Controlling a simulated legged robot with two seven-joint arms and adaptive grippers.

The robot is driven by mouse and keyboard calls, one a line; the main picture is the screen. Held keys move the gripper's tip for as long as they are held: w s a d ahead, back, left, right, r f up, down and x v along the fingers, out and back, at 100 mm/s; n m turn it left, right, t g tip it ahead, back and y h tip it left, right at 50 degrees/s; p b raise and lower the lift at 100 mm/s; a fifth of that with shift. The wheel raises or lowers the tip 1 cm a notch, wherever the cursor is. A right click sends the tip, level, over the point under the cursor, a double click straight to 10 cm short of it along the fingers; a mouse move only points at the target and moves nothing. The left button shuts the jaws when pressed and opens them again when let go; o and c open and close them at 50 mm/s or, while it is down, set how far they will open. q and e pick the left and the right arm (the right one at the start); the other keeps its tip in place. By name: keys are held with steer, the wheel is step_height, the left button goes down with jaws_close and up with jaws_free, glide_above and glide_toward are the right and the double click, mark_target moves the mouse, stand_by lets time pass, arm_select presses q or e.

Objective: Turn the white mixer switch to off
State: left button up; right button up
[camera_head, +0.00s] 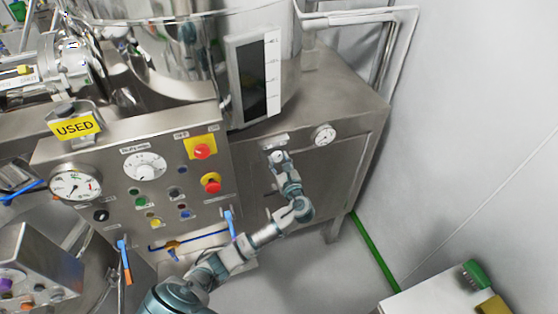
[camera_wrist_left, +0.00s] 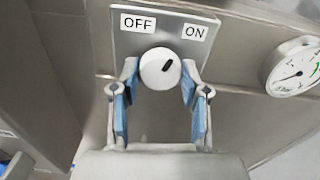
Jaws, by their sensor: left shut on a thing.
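The white mixer switch (camera_wrist_left: 157,72) is a round knob on a metal plate (camera_wrist_left: 128,43), below the OFF label (camera_wrist_left: 136,22) and the ON label (camera_wrist_left: 193,32). Its short black mark lies right of centre and slants up to the right, toward ON. My left gripper (camera_wrist_left: 160,82) is shut on the knob, with one blue-padded finger on each side. In the head view my left gripper (camera_head: 279,160) reaches the front of the steel cabinet and mostly covers the knob. My right gripper is in neither view.
A dial gauge (camera_head: 324,135) sits just right of the switch plate. A control panel with red emergency buttons (camera_head: 203,152) and a yellow USED sign (camera_head: 75,128) stands to the left. Open floor lies below, with a white table (camera_head: 440,292) at lower right.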

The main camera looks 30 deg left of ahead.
arm_select(q)
steer(key=n, duration=0.2)
steer(key=shift+n, duration=0.4)
steer(key=shift+f+n, duration=0.1)
steer(key=shift+n, duration=0.8)
steer(key=n+b, duration=0.2)
steer(key=n, duration=0.3)
steer(key=shift+n, duration=0.3)
steer(key=o, duration=1.1)
steer(key=shift+o, duration=0.2)
steer(key=v, duration=1.2)
